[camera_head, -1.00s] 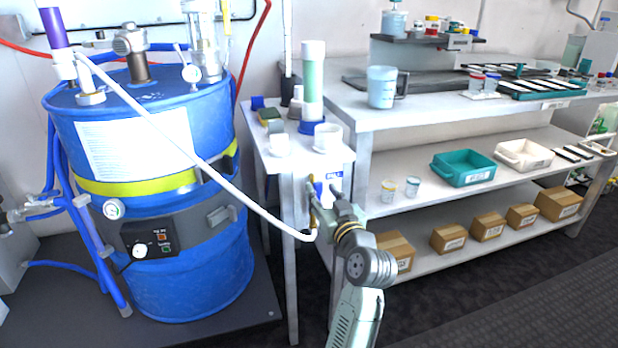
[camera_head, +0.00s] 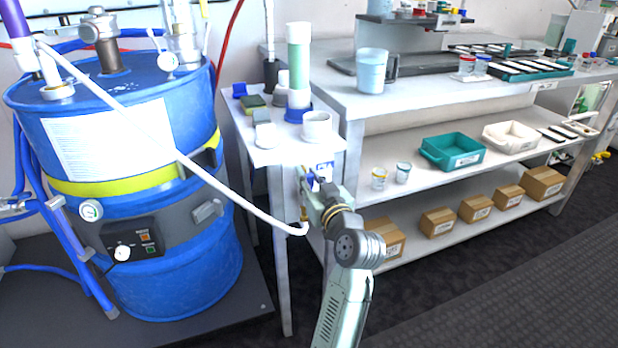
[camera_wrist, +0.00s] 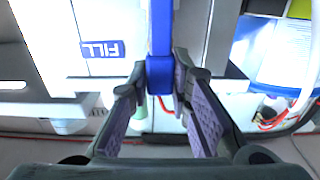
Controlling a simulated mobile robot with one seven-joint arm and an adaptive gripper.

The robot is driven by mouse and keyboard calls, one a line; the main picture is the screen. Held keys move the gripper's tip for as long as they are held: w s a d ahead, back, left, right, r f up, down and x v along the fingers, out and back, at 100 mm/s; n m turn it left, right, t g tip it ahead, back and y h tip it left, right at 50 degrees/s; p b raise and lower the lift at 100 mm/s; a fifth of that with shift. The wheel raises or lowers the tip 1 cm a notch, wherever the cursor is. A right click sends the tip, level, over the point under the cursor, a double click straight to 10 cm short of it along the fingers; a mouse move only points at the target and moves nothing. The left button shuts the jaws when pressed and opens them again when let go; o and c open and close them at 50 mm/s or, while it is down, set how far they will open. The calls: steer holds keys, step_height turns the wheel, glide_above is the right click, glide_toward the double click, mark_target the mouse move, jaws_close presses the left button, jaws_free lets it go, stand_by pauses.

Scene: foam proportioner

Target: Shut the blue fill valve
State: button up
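The blue fill valve's handle (camera_wrist: 161,35) is upright in the wrist view, with a blue block (camera_wrist: 160,76) at its lower end. A FILL label (camera_wrist: 102,49) is upside down to its left. In the wrist view my gripper (camera_wrist: 162,82) has its fingers apart on either side of the blue part, close to it. I cannot make out firm contact. In the head view my gripper (camera_head: 308,190) is at the front of the small white stand, just below and left of the FILL label (camera_head: 324,171). My gripper hides most of the valve there.
A large blue drum (camera_head: 190,265) stands at left. A white hose (camera_head: 150,130) runs from its top to beside my gripper. The white stand (camera_head: 285,150) bears several containers. A shelved bench (camera_head: 440,95) is at right. The dark floor (camera_head: 480,285) in front is clear.

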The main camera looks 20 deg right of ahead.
jaws_close()
stand_by(0.3)
